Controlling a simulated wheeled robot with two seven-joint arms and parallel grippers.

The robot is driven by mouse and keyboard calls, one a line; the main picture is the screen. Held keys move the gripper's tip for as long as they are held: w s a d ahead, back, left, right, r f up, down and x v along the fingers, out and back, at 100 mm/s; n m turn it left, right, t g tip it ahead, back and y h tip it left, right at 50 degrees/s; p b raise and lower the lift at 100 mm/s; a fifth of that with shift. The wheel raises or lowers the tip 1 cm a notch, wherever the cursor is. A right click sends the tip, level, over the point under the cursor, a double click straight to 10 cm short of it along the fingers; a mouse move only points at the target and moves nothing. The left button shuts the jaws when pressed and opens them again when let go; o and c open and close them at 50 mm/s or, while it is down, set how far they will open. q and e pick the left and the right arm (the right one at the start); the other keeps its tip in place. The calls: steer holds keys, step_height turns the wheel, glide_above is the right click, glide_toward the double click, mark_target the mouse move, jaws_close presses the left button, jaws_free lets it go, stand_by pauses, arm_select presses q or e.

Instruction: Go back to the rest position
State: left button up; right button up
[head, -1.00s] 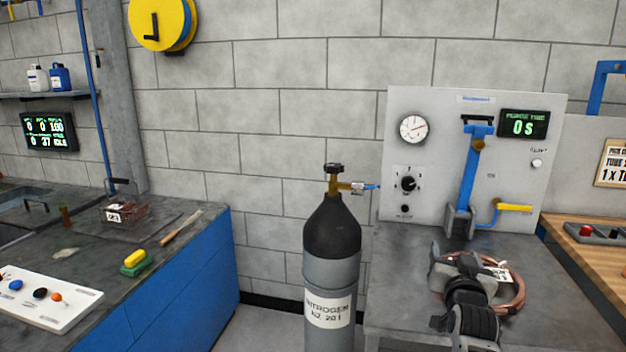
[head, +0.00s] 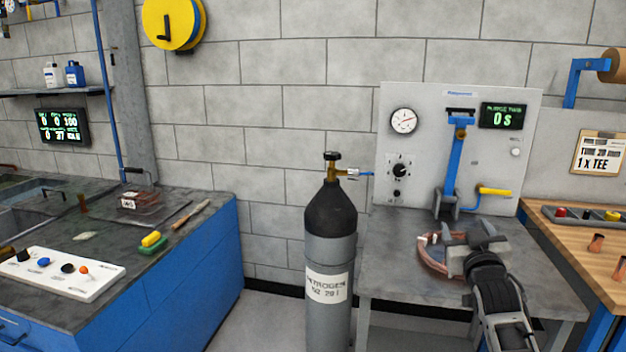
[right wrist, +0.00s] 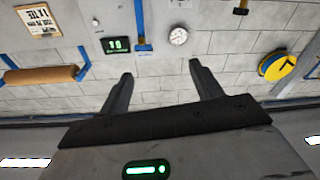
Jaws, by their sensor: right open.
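My right gripper (head: 484,236) is over the grey bench (head: 390,248) at the right of the head view. It covers part of a copper tube coil (head: 430,256) that lies on that bench. In the right wrist view my right gripper (right wrist: 158,78) has its fingers spread with nothing between them, against the block wall and the purge panel. My left gripper is not in view.
A nitrogen cylinder (head: 330,240) stands left of the bench. The purge panel (head: 430,150) with its blue lever stands at the bench's back. A wooden bench (head: 560,240) is at the right, a dark counter (head: 190,260) at the left. Floor shows between counter and cylinder.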

steer(key=s+a+f+n+g+y, duration=0.1)
steer(key=s+f+n+g, duration=0.15)
steer(key=f, duration=0.35)
steer(key=s+a+f+n+g+y, duration=0.1)
steer(key=s+f+y, duration=0.15)
steer(key=f, duration=0.45)
steer(key=s+a+f+g+y, duration=0.1)
steer(key=s+a+f, duration=0.4)
steer(key=s+f, duration=0.3)
steer(key=s+a+f+g, duration=0.2)
steer(key=s+a+f, duration=0.25)
steer(key=s, duration=0.45)
steer(key=s+a+f+g, duration=0.1)
steer(key=s+a+f, duration=0.1)
steer(key=s, duration=0.6)
steer(key=s+a+f+m+g+y, duration=0.1)
steer(key=s+a+f, duration=0.1)
steer(key=s, duration=0.5)
steer(key=shift+s+a+f, duration=0.3)
steer(key=shift+s+a, duration=0.05)
steer(key=shift+a, duration=0.1)
steer(key=shift+y, duration=0.25)
